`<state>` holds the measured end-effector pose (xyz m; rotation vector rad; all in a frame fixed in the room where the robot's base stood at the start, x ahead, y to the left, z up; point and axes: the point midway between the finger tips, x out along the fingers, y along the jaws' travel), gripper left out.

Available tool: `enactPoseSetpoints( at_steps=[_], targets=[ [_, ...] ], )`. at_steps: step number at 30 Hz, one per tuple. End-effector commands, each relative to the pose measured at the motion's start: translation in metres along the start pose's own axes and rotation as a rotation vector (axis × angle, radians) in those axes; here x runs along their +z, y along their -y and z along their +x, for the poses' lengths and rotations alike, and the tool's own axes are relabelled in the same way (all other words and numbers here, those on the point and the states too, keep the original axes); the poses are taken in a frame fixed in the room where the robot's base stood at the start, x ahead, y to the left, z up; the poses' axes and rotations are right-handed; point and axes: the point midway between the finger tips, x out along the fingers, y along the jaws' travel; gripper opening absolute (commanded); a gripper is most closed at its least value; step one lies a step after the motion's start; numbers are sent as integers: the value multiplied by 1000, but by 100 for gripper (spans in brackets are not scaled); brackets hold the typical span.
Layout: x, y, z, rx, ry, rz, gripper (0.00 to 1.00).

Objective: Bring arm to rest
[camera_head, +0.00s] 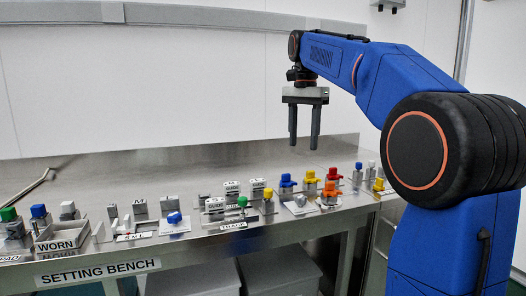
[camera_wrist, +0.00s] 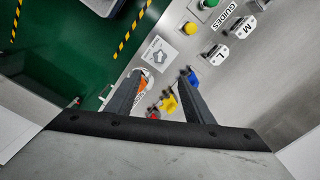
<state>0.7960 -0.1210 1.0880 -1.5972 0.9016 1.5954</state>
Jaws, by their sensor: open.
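My gripper (camera_head: 304,140) hangs from my blue arm above the metal bench, with its fingers pointing down. The two grey fingers are apart with nothing between them, and the gripper is clear of the bench top. In the wrist view my gripper (camera_wrist: 162,85) shows both fingers spread over the bench's front part. Beyond them lie a yellow part (camera_wrist: 168,103), a blue part (camera_wrist: 193,78) and an orange part (camera_wrist: 146,77), all apart from the fingers as far as I can tell.
The setting bench (camera_head: 280,168) carries a row of small coloured parts along its front. A grey bin marked WORN (camera_head: 62,234) stands at the left. A white wall rises behind the bench. Green floor with yellow-black stripes (camera_wrist: 125,45) shows past the bench edge.

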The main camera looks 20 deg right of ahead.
Motion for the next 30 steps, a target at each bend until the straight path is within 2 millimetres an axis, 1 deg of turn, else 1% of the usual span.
enactPoseSetpoints(
  at_steps=[5, 8, 11, 20, 26, 30],
  targets=[
    [5, -5, 3, -7, -5, -19, 48],
    [16, -15, 10, -22, -17, -66, 48],
    [32, -31, 24, -44, -37, -139, 48],
    [82, -85, 82, -107, -109, -380, 48],
    [115, -123, 131, -143, -166, -540, 48],
    [137, -150, 171, -165, -210, -650, 48]
  ],
)
